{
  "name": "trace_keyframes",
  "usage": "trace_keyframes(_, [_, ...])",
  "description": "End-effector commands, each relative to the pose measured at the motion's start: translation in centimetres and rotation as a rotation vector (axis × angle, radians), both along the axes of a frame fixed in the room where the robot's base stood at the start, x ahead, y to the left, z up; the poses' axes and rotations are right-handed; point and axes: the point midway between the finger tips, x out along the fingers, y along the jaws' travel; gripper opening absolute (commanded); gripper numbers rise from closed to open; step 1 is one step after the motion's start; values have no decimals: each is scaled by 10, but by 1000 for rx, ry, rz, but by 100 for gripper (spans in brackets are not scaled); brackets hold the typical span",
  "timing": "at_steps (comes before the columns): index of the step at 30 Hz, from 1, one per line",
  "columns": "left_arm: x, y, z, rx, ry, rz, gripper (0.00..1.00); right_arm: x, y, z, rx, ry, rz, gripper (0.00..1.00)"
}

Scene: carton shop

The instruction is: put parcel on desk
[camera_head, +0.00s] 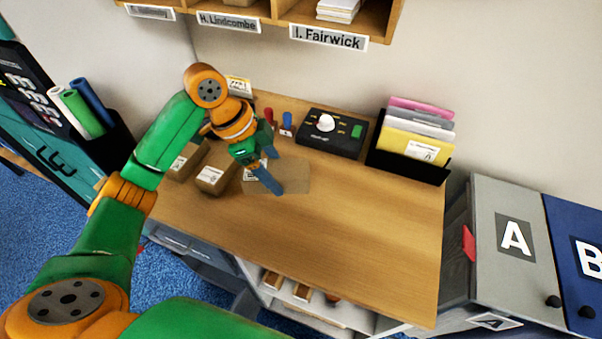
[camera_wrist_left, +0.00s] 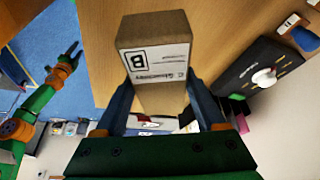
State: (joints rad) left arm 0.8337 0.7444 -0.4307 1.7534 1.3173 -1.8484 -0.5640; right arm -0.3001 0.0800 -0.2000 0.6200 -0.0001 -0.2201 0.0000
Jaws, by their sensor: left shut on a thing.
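My left gripper (camera_head: 270,167) is shut on a brown cardboard parcel (camera_head: 293,174) low over the left part of the wooden desk (camera_head: 360,215). In the left wrist view the parcel (camera_wrist_left: 152,30) sits between the two blue fingers, and its white label with a letter B faces the camera. I cannot tell whether the parcel touches the desk. My right gripper (camera_wrist_left: 73,56) shows small at the left of the left wrist view, empty with its jaws apart, over the blue floor.
Other labelled parcels (camera_head: 215,175) stand on the desk's left end. A black control box (camera_head: 325,130) and a folder rack (camera_head: 411,160) line the back. Cabinets marked A (camera_head: 513,240) and B stand right. Shelves (camera_head: 329,36) hang above. The desk's front right is clear.

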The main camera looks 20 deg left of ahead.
Motion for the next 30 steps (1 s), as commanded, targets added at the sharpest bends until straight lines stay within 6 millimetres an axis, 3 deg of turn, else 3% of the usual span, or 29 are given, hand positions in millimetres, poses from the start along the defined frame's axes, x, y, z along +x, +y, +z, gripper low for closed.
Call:
trace_keyframes(1, [8, -16, 0, -5, 4, -6, 2, 0, 0, 12, 0, 0, 0, 50])
trace_keyframes(6, [25, -42, -45, -1, 3, 0, 2, 0, 0, 15, 0, 0, 0, 50])
trace_keyframes(11, [34, -55, -65, -1, 2, 0, 2, 0, 0, 17, 0, 0, 0, 50])
trace_keyframes(15, [34, -54, -89, 1, 4, 2, 2, 0, 0, 28, 0, 0, 0, 50])
trace_keyframes(27, [35, -53, -101, 1, -1, 2, 2, 0, 1, 24, 1, 0, -1, 50])
trace_keyframes(28, [35, -53, -101, 1, 0, 1, 75, 0, 1, 24, 1, 0, -1, 50])
trace_keyframes(30, [35, -53, -100, 1, 0, 1, 94, 0, 1, 25, 1, 0, -1, 50])
